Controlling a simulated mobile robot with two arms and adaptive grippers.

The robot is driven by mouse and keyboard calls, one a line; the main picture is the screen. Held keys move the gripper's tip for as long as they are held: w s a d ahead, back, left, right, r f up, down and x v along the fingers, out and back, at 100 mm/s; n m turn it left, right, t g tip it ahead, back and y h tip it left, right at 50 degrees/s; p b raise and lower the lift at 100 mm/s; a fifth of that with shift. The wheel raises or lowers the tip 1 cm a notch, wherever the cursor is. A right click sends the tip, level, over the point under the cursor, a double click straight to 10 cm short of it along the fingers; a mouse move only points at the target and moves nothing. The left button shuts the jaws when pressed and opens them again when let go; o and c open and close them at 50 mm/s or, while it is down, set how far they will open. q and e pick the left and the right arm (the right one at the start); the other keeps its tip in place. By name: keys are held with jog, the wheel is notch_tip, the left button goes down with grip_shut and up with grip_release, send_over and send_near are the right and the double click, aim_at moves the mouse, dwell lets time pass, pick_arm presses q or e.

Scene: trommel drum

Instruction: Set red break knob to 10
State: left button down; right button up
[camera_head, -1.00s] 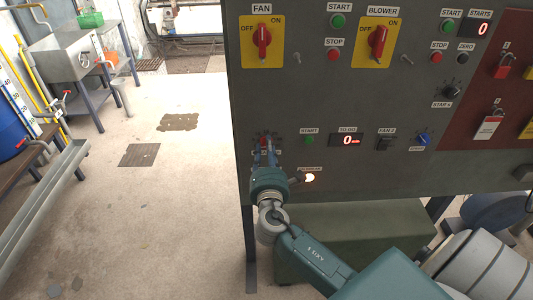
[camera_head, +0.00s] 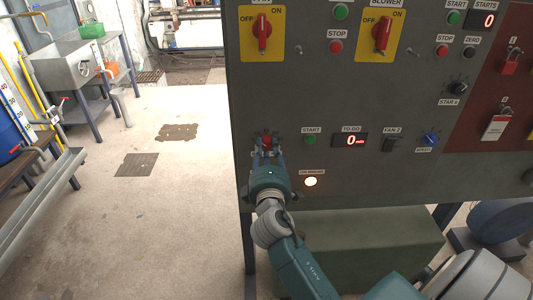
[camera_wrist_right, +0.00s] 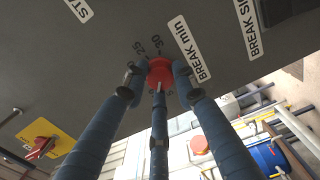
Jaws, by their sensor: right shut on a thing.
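The red break knob (camera_wrist_right: 160,72) is on the dark panel, beside the label "BREAK min", with the marks 25 and 30 on its dial next to it. In the head view the knob (camera_head: 267,142) is small and partly hidden by my fingers. My right gripper (camera_head: 268,153) reaches up to it from below. In the wrist view its blue fingers (camera_wrist_right: 157,85) are shut around the knob. The knob's pointer and the rest of its scale are hidden, so its setting cannot be read. My left gripper is not in view.
Right of the knob are a green START button (camera_head: 310,140), a "TO GO" display (camera_head: 350,140) reading 0, a FAN 2 switch (camera_head: 390,145) and a blue knob (camera_head: 430,138). A lit lamp (camera_head: 311,181) sits below. Open floor (camera_head: 150,220) lies left of the panel.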

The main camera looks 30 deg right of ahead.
jog(key=shift+d+m+b, duration=0.1)
jog(key=shift+m+b, duration=0.2)
jog(key=shift+m, duration=0.4)
jog(key=o, duration=1.2)
jog(key=shift+s+d, duration=0.1)
jog(key=shift+c, duration=0.2)
jog(key=shift+s+a+f, duration=0.1)
jog(key=shift+s+a, duration=0.1)
jog(key=shift+a, duration=0.05)
jog(key=v, duration=0.7)
